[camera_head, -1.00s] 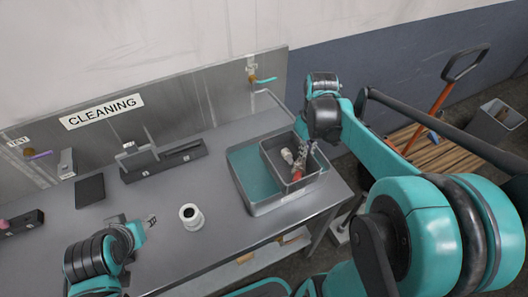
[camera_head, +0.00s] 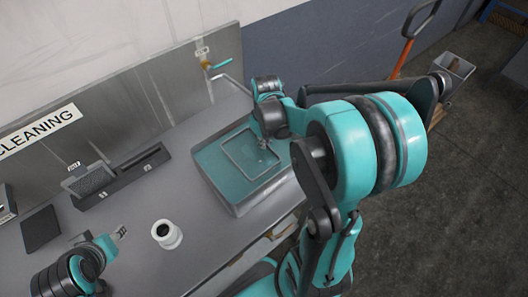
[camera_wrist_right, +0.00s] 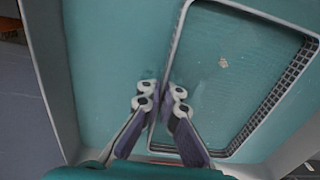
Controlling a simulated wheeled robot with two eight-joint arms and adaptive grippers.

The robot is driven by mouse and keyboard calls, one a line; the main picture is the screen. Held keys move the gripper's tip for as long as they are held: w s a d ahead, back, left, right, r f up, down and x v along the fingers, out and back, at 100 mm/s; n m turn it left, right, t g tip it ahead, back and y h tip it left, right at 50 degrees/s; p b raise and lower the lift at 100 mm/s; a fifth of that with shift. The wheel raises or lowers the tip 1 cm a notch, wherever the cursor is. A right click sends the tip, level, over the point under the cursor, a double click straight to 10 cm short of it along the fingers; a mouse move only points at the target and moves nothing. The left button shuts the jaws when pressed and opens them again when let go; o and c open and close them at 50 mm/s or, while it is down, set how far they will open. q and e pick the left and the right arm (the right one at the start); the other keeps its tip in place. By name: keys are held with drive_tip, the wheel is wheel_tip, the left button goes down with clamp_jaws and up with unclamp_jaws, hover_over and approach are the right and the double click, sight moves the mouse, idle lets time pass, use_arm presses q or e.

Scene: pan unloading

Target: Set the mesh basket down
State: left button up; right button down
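The mesh basket (camera_head: 233,164) sits low in the teal liquid of the grey sink tub (camera_head: 207,176); mostly its thin rim shows. In the right wrist view its dark mesh wall (camera_wrist_right: 283,88) shows on the right, with a small pale fleck inside. My right gripper (camera_head: 266,146) is over the tub at the basket's edge. In the wrist view its fingers (camera_wrist_right: 161,97) straddle the near-left rim and look closed on it. My left gripper (camera_head: 121,233) hovers over the table, far from the basket; its fingers are too small to judge.
A white round container (camera_head: 167,234) stands on the table between my left gripper and the tub. A dark rack (camera_head: 125,176) lies along the back, and a dark flat pad (camera_head: 41,228) is at left. A tap (camera_head: 218,66) rises behind the tub.

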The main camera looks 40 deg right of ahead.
wheel_tip(320, 180, down, 2)
drive_tip(key=shift+f, duration=0.2)
drive_tip(key=shift+b, duration=0.3)
drive_tip(key=shift+f, duration=0.15)
drive_tip(key=c, duration=1.7)
unclamp_jaws()
